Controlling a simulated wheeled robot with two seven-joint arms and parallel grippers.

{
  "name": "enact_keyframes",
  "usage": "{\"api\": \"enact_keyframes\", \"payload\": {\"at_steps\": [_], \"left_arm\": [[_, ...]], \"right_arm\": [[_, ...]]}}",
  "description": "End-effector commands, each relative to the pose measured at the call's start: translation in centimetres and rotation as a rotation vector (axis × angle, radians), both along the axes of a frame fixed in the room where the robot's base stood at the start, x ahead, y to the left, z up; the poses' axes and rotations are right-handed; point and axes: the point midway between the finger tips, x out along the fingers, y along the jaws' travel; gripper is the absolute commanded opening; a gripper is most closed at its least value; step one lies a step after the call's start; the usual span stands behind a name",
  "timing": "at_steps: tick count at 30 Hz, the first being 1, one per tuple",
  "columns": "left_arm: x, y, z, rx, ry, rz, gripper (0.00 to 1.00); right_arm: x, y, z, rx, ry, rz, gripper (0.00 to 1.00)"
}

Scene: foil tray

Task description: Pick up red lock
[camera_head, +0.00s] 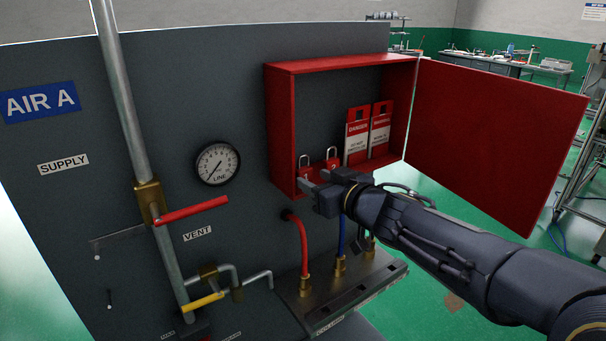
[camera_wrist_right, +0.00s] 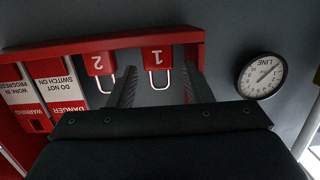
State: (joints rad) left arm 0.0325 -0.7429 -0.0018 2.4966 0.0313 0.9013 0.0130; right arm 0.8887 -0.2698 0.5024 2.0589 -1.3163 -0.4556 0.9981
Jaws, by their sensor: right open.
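Two red padlocks with silver shackles stand at the left end of the red cabinet. The padlock marked 1 (camera_head: 306,170) is the left one, its lower part hidden by my right gripper (camera_head: 312,181). The padlock marked 2 (camera_head: 332,164) is just right of it. The wrist view is upside down: padlock 1 (camera_wrist_right: 156,58) lies between the two fingers of my open right gripper (camera_wrist_right: 160,82), and I see no grip on it. Padlock 2 (camera_wrist_right: 100,64) is outside the left-hand finger there. My left gripper is not in view.
The cabinet (camera_head: 342,64) has its red door (camera_head: 490,135) swung open to the right. Two danger tags (camera_head: 357,138) stand inside, right of the padlocks. A gauge (camera_head: 217,163) is on the panel to the left. Hoses (camera_head: 304,245) and fittings are below.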

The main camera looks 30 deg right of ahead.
Motion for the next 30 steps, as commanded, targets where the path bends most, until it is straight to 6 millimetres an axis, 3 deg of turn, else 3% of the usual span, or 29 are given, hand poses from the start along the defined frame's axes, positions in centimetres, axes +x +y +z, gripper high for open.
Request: {"api": "enact_keyframes", "payload": {"at_steps": [12,21,30], "left_arm": [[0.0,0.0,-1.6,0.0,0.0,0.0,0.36],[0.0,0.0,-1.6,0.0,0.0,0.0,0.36],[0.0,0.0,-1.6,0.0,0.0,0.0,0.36]], "right_arm": [[5.0,0.2,-0.7,0.004,-0.002,-0.002,0.45],[5.6,0.3,-0.5,0.0,-0.001,-0.004,0.45],[5.5,0.3,-0.5,-0.001,-0.001,-0.004,0.11]]}}
